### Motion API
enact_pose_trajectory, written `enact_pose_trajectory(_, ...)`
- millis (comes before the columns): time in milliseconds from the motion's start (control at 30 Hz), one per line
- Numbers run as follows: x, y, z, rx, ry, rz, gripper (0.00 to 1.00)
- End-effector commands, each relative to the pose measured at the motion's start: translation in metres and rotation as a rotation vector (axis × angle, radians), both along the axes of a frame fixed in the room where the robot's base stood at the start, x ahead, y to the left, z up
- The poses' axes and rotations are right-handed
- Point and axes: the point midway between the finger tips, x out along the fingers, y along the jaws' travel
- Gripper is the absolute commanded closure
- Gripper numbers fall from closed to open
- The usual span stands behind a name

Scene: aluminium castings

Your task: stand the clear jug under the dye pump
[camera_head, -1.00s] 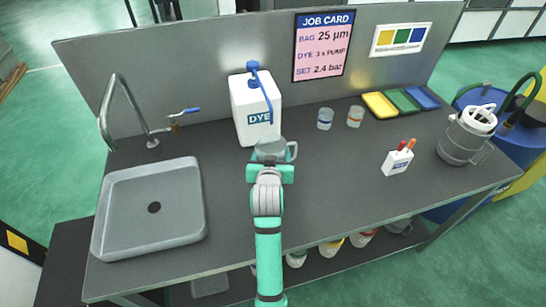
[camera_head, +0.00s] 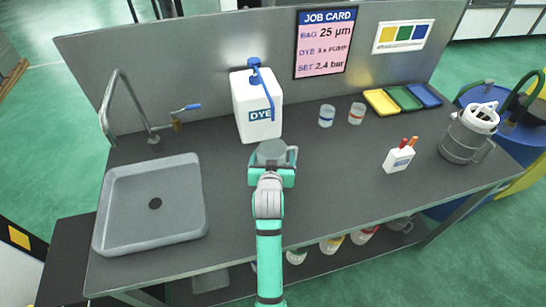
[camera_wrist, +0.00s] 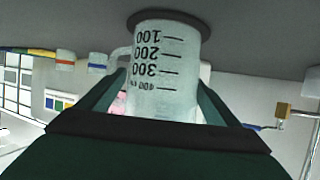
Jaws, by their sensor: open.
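The clear jug (camera_head: 271,152) is upright in front of the white dye container (camera_head: 257,112), with its handle to the right. In the wrist view, which is upside down, the jug (camera_wrist: 165,65) shows its black graduations, and its base meets a dark round patch on the worktop. My gripper (camera_head: 272,176) is open, with its fingers on either side of the jug; the gripper (camera_wrist: 160,100) also shows in the wrist view. The blue dye pump (camera_head: 254,68) tops the container, and its spout hangs down the front, behind the jug in the picture.
A grey sink (camera_head: 112,240) and tap (camera_head: 122,95) are at the left. Two small cups (camera_head: 326,116) stand right of the container. A white marker holder (camera_head: 398,160), a grey pitcher (camera_head: 462,140) and coloured trays (camera_head: 404,98) are farther right.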

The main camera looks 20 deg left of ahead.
Motion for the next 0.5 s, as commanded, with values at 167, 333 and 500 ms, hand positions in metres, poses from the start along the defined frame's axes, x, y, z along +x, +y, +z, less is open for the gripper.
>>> enact_pose_trajectory(167,-0.005,-0.001,0.005,0.000,0.000,0.000,0.15)
enact_pose_trajectory(333,-0.029,-0.008,0.015,0.000,-0.001,0.000,0.15)
enact_pose_trajectory(500,-0.060,-0.017,0.029,0.001,-0.001,0.000,0.15)
